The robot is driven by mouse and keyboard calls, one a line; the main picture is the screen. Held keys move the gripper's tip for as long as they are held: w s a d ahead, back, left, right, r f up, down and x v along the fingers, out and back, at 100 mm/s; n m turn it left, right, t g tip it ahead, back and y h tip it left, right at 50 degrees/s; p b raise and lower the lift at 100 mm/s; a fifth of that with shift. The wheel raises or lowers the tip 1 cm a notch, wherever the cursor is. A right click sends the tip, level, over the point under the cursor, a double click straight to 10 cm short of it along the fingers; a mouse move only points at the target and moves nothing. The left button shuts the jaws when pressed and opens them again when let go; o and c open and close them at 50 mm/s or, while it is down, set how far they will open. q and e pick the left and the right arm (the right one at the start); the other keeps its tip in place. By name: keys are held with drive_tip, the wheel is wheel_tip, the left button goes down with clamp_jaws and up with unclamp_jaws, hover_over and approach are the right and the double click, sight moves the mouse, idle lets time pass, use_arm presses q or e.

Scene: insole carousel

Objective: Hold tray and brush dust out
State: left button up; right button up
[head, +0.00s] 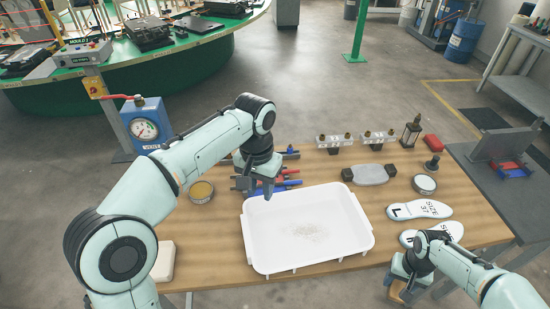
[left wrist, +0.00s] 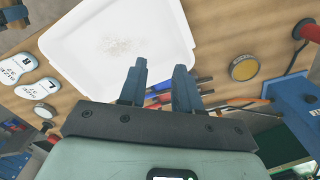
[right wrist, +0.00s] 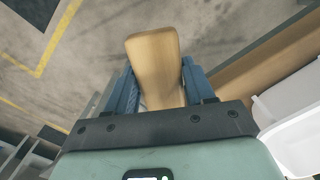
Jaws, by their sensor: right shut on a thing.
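A white tray (head: 350,250) lies on the wooden table, with a patch of pale dust (head: 308,231) on its floor. It also shows in the left wrist view (left wrist: 90,60). My left gripper (head: 262,190) is above the table by the tray's far left corner. In the left wrist view its fingers (left wrist: 157,82) are apart with nothing between them. My right gripper (head: 402,288) is at the table's front edge, right of the tray. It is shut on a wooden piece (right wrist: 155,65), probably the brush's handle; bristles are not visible. The tray's edge shows in the right wrist view (right wrist: 300,125).
Pliers-like tools with red and blue handles (head: 285,183) lie behind the tray. A round tin (head: 201,191) stands left. A pale block (head: 163,262) lies front left.

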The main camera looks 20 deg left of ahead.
use_arm(q)
drive_tip(key=w+a+f+m+t+h, duration=0.1)
drive_tip(key=w+a+f+m+h, duration=0.1)
drive_tip(key=w+f+m+h, duration=0.25)
drive_tip(key=w+a+f+m+t+h, duration=0.1)
drive_tip(key=a+f+m+h, duration=0.15)
drive_tip(key=f+h, duration=0.45)
drive_tip(key=w+a+f+m+t, duration=0.2)
drive_tip(key=w+a+f+t, duration=0.15)
drive_tip(key=a+t, duration=0.2)
drive_tip(key=x, duration=1.1)
drive_tip(key=shift+s+f, duration=0.3)
drive_tip(key=shift+f, duration=0.05)
drive_tip(key=shift+c, duration=1.2)
clamp_jaws()
